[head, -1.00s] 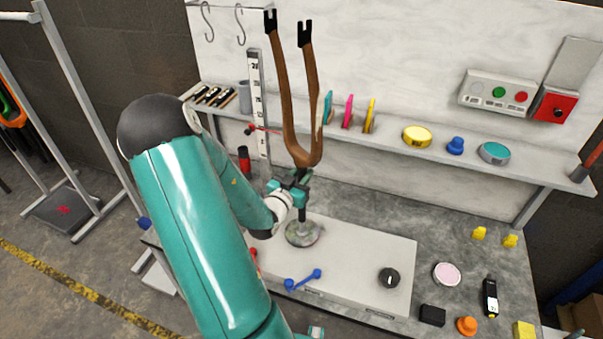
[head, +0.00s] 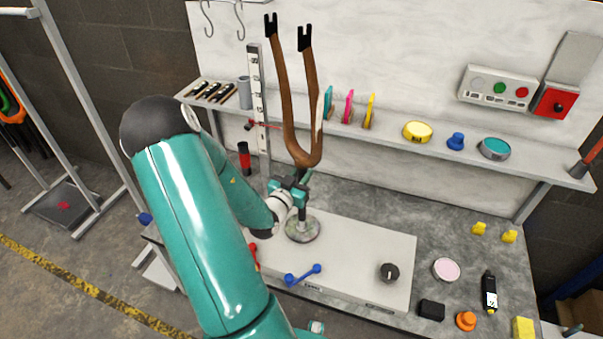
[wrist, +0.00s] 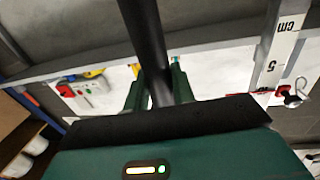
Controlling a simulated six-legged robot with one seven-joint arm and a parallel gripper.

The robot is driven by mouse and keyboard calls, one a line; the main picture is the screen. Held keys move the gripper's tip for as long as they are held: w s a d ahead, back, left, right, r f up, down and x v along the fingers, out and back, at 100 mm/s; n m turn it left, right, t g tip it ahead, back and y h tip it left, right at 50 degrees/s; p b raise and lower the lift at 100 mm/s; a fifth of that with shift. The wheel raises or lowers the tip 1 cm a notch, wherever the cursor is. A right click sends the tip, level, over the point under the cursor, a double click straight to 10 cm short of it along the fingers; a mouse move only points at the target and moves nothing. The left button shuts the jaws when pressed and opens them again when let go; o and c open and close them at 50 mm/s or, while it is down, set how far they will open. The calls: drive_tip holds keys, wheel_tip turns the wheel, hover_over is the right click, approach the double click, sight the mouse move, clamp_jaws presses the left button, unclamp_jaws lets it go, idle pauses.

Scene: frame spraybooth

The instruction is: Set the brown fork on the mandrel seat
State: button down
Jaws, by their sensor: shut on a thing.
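The brown fork (head: 290,120) is upside down and nearly upright, its two legs with black ends pointing up. My gripper (head: 296,186) is shut on its dark stem just below the crown. The stem also shows as a dark tube between the fingers in the wrist view (wrist: 146,35). The mandrel seat (head: 302,231), a round metallic base, stands on the white plate directly below the gripper. A short dark length shows between gripper and seat. I cannot tell whether it is stem or post, or whether the fork rests on the seat.
The white plate (head: 360,258) carries a blue handle (head: 302,276) and a black knob (head: 389,272). A ruler post (head: 257,100) stands close left of the fork. A shelf (head: 390,142) with tins and coloured discs runs behind. Small items lie on the bench at right.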

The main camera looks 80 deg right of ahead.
drive_tip(key=shift+w+f, duration=0.1)
drive_tip(key=shift+f, duration=2.1)
drive_tip(key=c, duration=1.1)
unclamp_jaws()
drive_tip(key=shift+f, duration=0.1)
drive_tip(key=shift+a, duration=0.15)
drive_tip(key=v, duration=1.3)
drive_tip(key=shift+a, duration=0.2)
